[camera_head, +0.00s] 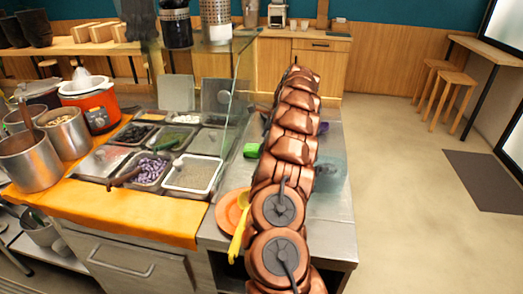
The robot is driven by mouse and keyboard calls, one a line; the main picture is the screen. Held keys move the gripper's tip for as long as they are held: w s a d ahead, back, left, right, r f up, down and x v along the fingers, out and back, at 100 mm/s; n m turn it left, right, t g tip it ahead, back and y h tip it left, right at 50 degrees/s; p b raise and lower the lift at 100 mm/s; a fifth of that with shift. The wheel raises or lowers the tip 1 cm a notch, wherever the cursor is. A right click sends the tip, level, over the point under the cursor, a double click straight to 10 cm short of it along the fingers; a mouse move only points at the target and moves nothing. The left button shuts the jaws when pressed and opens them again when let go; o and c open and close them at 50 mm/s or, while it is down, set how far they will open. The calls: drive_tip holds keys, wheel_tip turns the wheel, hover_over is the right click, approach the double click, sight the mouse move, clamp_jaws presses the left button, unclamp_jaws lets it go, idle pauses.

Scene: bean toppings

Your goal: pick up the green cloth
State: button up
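A small bright green thing (251,150), which may be the green cloth, lies on the steel counter just left of my copper arm. My arm may cover part of it, and it is too small to tell its shape. My arm stretches away from the camera over the counter. My gripper cannot be made out; the arm's own links hide whatever is at its end.
A glass pane (238,85) stands left of my arm. Topping trays (193,174), steel pots (28,160) and an orange cooker (92,102) fill the left. A yellow utensil (239,230) lies by an orange plate (228,212).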

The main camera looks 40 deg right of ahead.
drive_tip(key=shift+x, duration=1.35)
drive_tip(key=shift+c, duration=0.3)
drive_tip(key=c, duration=1.2)
